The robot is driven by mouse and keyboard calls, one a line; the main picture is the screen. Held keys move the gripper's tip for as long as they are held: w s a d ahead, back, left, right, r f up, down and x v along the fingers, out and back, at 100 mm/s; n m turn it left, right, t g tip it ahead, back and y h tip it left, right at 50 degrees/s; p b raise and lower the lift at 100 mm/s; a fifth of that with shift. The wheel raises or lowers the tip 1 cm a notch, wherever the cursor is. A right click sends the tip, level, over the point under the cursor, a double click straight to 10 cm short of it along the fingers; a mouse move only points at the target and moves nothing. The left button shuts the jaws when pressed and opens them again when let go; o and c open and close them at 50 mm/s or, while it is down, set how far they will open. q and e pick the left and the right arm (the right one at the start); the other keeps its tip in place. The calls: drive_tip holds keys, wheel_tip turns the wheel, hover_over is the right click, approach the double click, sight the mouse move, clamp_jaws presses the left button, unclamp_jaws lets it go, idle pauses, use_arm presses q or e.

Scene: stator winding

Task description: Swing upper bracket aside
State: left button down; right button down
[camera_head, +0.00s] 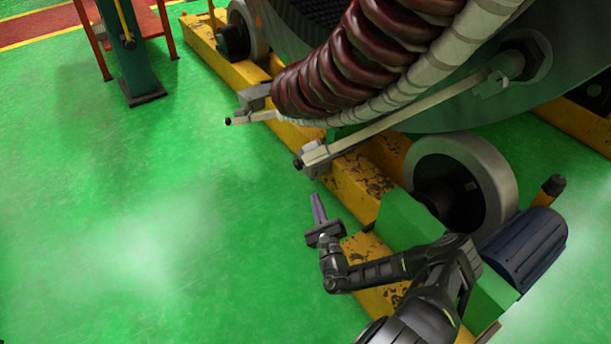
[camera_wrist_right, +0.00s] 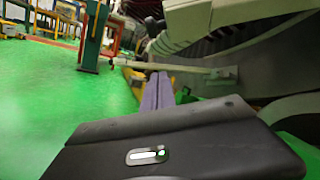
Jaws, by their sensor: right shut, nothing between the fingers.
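A long pale bracket bar (camera_head: 400,120) runs from a bolted joint on the big green machine down to a block-like end (camera_head: 318,154) over the yellow frame. In the right wrist view the pale bar (camera_wrist_right: 175,68) crosses just beyond the fingertips. A second, shorter bracket (camera_head: 252,116) sits further left near the windings. I cannot tell which one is called upper. My right gripper (camera_head: 317,207) has purple fingers, shut and empty, below the long bar's end and apart from it. The fingers also show in the right wrist view (camera_wrist_right: 158,90). My left gripper is not in view.
Dark red coils (camera_head: 350,60) and white-wrapped windings hang above the brackets. A yellow frame (camera_head: 355,185) with a grey roller (camera_head: 470,180) and a blue motor (camera_head: 525,250) lies beneath. A green post (camera_head: 130,60) stands back left. Green floor at left is clear.

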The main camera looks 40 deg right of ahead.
drive_tip(key=shift+w, duration=0.1)
drive_tip(key=w+d+r+b, duration=0.1)
drive_tip(key=w+r+b, duration=0.2)
drive_tip(key=w+r, duration=0.2)
drive_tip(key=w, duration=0.2)
drive_tip(key=shift+w, duration=0.35)
